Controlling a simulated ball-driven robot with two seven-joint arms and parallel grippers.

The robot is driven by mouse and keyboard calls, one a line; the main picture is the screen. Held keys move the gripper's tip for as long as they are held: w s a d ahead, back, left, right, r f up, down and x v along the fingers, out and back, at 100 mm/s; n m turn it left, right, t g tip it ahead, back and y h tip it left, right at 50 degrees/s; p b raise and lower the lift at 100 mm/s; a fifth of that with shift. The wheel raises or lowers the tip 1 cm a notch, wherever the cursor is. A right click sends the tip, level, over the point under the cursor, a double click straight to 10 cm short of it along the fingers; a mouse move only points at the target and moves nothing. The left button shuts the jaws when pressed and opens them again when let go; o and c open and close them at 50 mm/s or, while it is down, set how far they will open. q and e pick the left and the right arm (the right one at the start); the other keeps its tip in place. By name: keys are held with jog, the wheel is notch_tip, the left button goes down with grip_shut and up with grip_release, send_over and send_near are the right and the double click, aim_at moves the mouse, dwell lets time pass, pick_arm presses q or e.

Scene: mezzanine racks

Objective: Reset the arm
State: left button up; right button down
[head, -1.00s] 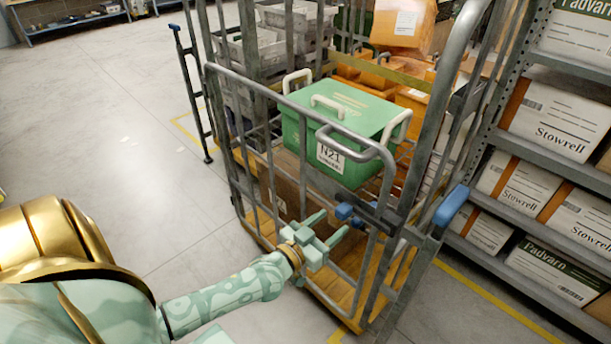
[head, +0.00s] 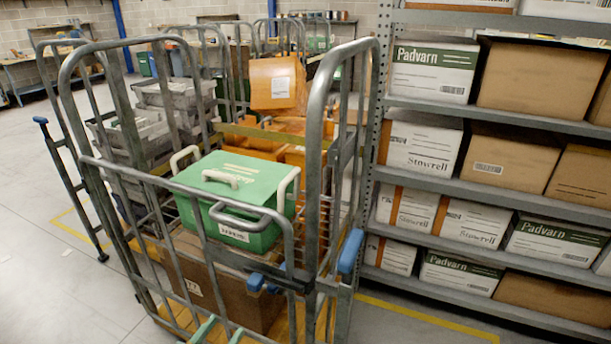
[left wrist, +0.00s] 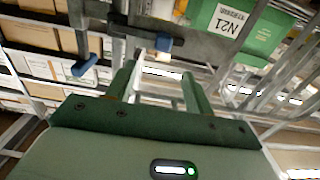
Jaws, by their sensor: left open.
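My left gripper (head: 219,331) shows only its pale green fingertips at the bottom edge of the head view, in front of the roll cage. In the left wrist view its two green fingers (left wrist: 158,88) are apart with nothing between them. Beyond them are the cage bars and a blue-tipped latch (left wrist: 163,44). The rest of the left arm is below the head view. My right gripper is in neither view.
A grey roll cage (head: 215,139) with blue handles stands close in front. It holds a green lidded crate (head: 262,172) on a brown box (head: 195,278). A rack (head: 470,200) of boxes stands at right. Floor (head: 40,250) at left is clear.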

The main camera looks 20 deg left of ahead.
pick_arm(q)
jog(key=s+a+f+m+g, duration=0.1)
jog(key=s+f+g, duration=0.4)
jog(key=f, duration=0.5)
jog(key=s+a+f+g+y, duration=0.1)
jog(key=s+f+g, duration=0.1)
jog(key=s+f, duration=0.65)
jog(key=s+a+f+m+g, duration=0.1)
jog(key=s+f+g, duration=0.35)
jog(key=f, duration=0.65)
jog(key=s+d+f+g, duration=0.2)
jog(key=s+f, duration=0.1)
jog(key=s, duration=0.4)
jog(key=s+d+f+g, duration=0.2)
jog(key=s+d+f, duration=0.1)
jog(key=s, duration=0.4)
jog(key=s+d+f+g, duration=0.2)
jog(key=s+d+f, duration=0.1)
jog(key=s, duration=0.3)
jog(key=shift+s+m+y, duration=0.3)
jog(key=shift+s+m, duration=0.1)
jog(key=shift+c, duration=0.4)
